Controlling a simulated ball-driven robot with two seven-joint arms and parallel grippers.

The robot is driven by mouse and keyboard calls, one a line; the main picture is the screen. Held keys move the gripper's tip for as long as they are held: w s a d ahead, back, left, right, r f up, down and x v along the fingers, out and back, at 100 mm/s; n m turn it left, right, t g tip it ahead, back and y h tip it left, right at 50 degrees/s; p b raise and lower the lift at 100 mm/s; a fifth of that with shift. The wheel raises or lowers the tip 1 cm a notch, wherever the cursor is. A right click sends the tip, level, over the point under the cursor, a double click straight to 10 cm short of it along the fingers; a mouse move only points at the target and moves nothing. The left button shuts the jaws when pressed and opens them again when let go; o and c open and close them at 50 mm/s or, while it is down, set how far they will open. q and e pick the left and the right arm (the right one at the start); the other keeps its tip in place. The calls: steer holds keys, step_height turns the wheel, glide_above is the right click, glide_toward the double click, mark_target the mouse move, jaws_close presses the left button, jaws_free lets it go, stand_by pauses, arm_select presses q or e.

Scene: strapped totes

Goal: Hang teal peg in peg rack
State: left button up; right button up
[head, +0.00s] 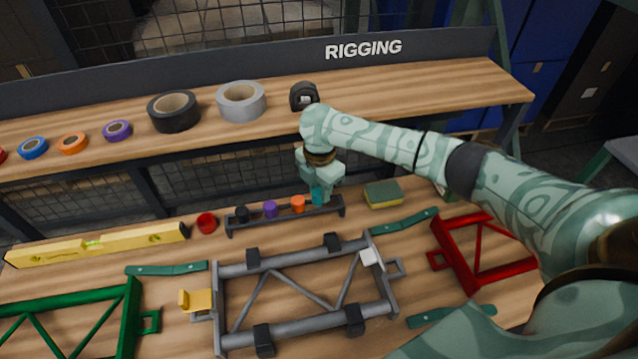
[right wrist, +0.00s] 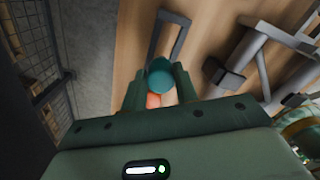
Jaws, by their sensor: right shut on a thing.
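The peg rack (head: 284,215) is a low dark bar on the lower bench with short end legs. A black peg (head: 242,213), a purple peg (head: 270,208) and an orange peg (head: 298,204) stand in it. The teal peg (head: 318,196) is upright at the rack's right part, under my right gripper (head: 319,188). In the right wrist view the teal peg (right wrist: 160,75) sits between the two fingers, which are shut on it. I cannot tell whether its lower end is seated in the rack. My left gripper is not in view.
A red round piece (head: 206,222) and yellow level (head: 100,245) lie left of the rack, and a sponge (head: 383,194) lies right. A grey frame (head: 300,290) is in front. The upper shelf holds tape rolls (head: 241,100) and a black tape measure (head: 304,96).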

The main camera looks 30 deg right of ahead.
steer(key=shift+f, duration=0.55)
steer(key=o, duration=1.1)
steer(key=shift+c, duration=0.2)
